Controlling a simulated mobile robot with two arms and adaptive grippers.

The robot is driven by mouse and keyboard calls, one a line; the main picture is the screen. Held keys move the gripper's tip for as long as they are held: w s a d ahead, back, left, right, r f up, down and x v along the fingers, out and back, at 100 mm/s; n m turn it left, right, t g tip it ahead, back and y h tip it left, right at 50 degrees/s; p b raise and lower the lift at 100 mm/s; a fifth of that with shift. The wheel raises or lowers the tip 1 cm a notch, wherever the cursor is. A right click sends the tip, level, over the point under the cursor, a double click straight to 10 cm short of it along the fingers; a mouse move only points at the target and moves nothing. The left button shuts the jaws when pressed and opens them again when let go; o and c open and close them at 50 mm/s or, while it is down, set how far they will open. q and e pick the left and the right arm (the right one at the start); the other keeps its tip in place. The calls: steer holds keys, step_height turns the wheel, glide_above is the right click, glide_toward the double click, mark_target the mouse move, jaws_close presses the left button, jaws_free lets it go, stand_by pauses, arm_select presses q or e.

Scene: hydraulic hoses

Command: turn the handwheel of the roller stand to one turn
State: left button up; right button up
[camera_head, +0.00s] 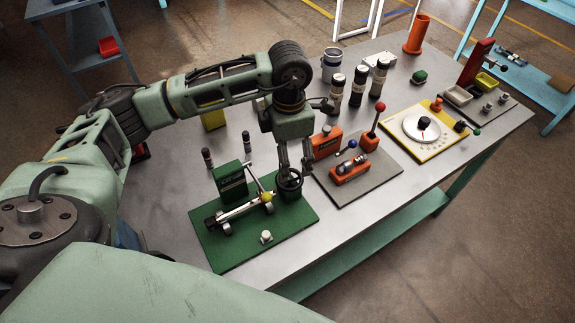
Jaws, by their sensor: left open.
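The roller stand is a green base plate (225,249) on the near part of the table, with a green block (229,181) and a light bar lying across rollers. A dark handwheel (289,182) stands at the plate's back right corner. My left arm comes in from the left, and my left gripper (294,168) points down over the handwheel. Its fingers are open and reach down at the wheel's rim; I cannot tell whether they touch it. They partly hide the wheel. My right gripper is not in view.
A grey plate (384,182) with orange blocks and a red-knobbed lever (375,120) lies close to the right. A yellow board with a white dial (424,128) is farther right. Bare table lies along the front edge.

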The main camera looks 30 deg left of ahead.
arm_select(q)
step_height(320, 180, down, 7)
steer(key=shift+d+r+p, duration=0.1)
steer(key=shift+r+p, duration=0.05)
steer(key=shift+p, duration=1.1)
steer(key=shift+f, duration=0.35)
